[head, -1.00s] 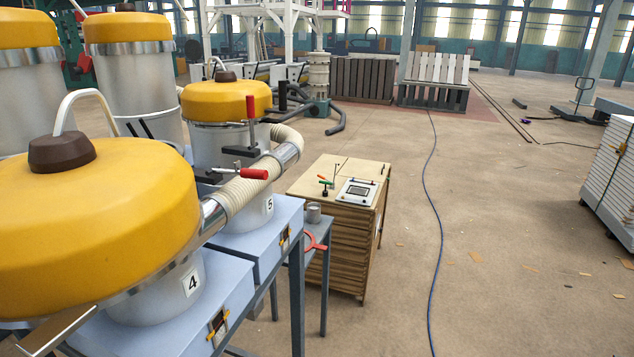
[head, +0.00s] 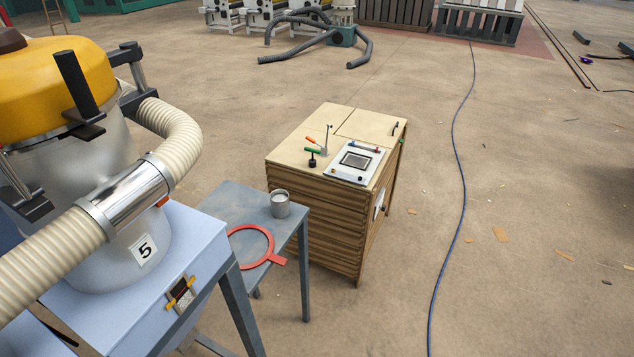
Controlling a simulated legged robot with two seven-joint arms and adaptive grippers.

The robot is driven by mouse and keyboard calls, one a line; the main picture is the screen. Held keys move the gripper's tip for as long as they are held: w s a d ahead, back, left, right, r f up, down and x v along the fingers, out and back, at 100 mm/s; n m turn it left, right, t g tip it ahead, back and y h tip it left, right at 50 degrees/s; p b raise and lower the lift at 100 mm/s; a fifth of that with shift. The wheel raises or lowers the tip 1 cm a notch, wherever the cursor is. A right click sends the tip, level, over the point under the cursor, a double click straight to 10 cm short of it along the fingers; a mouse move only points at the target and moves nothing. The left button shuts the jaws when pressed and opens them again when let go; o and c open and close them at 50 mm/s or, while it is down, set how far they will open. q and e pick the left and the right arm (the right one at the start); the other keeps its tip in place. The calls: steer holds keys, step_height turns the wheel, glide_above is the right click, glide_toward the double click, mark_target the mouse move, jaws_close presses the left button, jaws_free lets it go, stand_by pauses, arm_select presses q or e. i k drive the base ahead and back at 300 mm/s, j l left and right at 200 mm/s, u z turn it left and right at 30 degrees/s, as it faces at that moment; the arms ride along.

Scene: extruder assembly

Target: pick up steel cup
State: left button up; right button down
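The steel cup (head: 280,204) stands upright on a small grey-blue side table (head: 222,204), near its right end. It is a short grey cylinder, and its top looks pale inside. A red ring with a handle (head: 271,250) lies on the same table, just in front and to the left of the cup. Neither of my grippers shows in the head view, and nothing is touching the cup.
Left of the table stands machine 5 with its yellow lid (head: 45,85) and a ribbed hose (head: 50,260). A wooden cabinet (head: 315,215) with a control panel (head: 357,162) stands right of the cup. A blue cable (head: 459,190) crosses the open floor at right.

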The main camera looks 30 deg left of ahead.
mark_target(280, 204)
steer(key=i+l+u, duration=0.1)
steer(key=i+u, duration=0.25)
steer(key=i+l+u, duration=0.25)
steer(key=i+u, duration=0.15)
steer(key=i, duration=0.15)
steer(key=i+l+u, duration=0.35)
steer(key=i+j, duration=0.05)
steer(key=i, duration=0.05)
